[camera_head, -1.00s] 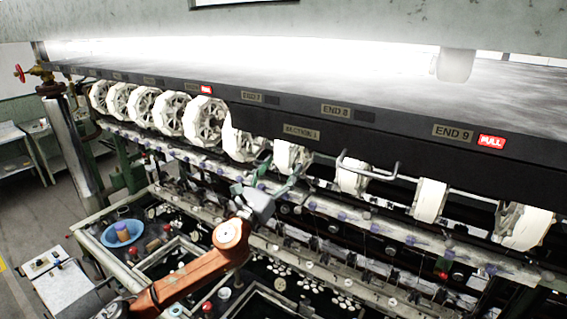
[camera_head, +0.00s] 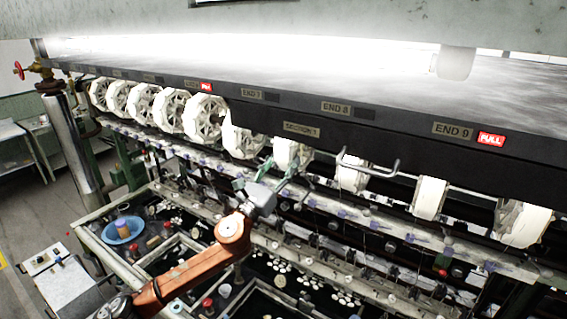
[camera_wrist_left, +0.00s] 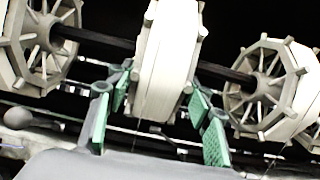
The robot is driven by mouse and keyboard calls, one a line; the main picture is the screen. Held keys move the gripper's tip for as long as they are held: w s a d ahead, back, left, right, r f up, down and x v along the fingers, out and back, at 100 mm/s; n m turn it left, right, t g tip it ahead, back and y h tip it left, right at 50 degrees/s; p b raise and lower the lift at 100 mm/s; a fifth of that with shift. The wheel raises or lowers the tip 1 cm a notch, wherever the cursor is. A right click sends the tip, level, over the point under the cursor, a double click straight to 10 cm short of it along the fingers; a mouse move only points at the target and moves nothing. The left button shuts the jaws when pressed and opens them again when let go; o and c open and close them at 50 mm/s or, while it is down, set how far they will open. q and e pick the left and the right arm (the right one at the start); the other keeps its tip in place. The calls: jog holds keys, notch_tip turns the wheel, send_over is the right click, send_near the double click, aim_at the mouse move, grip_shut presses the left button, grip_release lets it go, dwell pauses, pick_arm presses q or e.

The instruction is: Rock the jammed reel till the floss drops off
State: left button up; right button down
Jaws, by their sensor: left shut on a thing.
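The reel (camera_head: 286,153) at my left gripper is pale, many-sided and wrapped in white floss. It sits on a dark shaft below the "SECTION 1" plate. In the left wrist view the same reel (camera_wrist_left: 168,60) stands upright between the green-padded fingers. My left gripper (camera_head: 284,172) is shut on this reel, with one finger on each side of its lower part. The fingers also show in the left wrist view (camera_wrist_left: 160,118). The floss is still on the reel; its far side is hidden. My right gripper is not in view.
Neighbouring reels (camera_head: 242,140) and (camera_head: 352,175) stand close on both sides. A bent metal handle (camera_head: 368,168) juts out to the right. The dark hood edge (camera_head: 370,135) hangs just above. Basins and a blue bowl (camera_head: 123,230) lie below left.

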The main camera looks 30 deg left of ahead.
pick_arm(q)
jog(key=c, duration=0.3)
jog(key=shift+r+p, duration=0.45)
dwell(0.3)
dwell(0.4)
jog(key=shift+f+b, duration=0.2)
jog(key=shift+b, duration=0.6)
jog(key=shift+w+f+t+b, duration=0.25)
jog(key=shift+t+b, duration=0.25)
jog(key=shift+b, duration=1.5)
jog(key=shift+w+f+t+b, duration=0.15)
jog(key=shift+f+t+b, duration=0.35)
jog(key=shift+b, duration=2.55)
jog(key=shift+r, duration=0.2)
